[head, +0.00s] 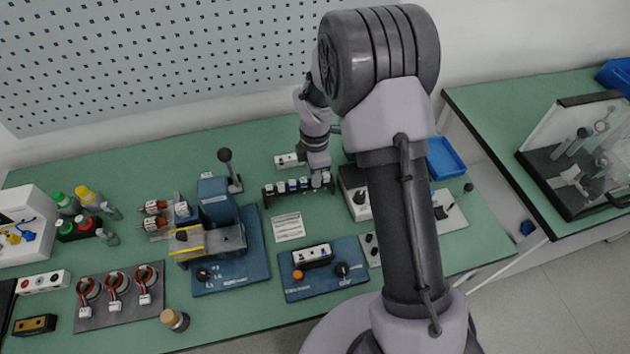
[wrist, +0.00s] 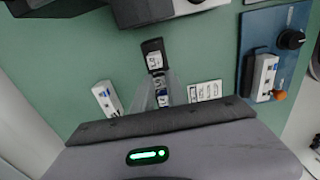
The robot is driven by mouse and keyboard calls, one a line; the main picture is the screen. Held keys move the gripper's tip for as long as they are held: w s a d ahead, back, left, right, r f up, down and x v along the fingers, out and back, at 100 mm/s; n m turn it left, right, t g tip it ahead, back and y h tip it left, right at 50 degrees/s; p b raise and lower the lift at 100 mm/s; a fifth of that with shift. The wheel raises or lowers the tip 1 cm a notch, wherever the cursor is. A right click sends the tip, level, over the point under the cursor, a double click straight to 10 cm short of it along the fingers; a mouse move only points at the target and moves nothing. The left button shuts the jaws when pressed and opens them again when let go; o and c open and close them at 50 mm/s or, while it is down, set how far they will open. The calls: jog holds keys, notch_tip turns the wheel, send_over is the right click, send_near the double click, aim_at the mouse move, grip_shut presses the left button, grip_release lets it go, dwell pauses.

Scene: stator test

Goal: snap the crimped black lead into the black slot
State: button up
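A dark row of small slots (head: 285,191) with white and blue tops stands at the middle of the green bench. My gripper (head: 318,176) points down at the right end of this row and hides part of it. In the wrist view the row (wrist: 152,46) runs away from my gripper, its dark end at the top. I cannot tell which slot is the black one. I cannot make out the crimped black lead in either view. My gripper's fingertips are too small and blurred to show whether they are open or hold anything.
A white block (head: 289,160) lies behind the row and a white card (head: 288,228) in front. A blue panel (head: 325,280) with knobs is nearer. A blue press (head: 214,225) stands left, a dark box (head: 352,190) right. Wound rings sit on a dark mat (head: 120,312).

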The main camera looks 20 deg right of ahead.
grip_shut()
notch_tip(320, 180, up, 6)
jog(key=p, duration=0.5)
jog(key=shift+f, duration=0.1)
jog(key=shift+s, duration=0.1)
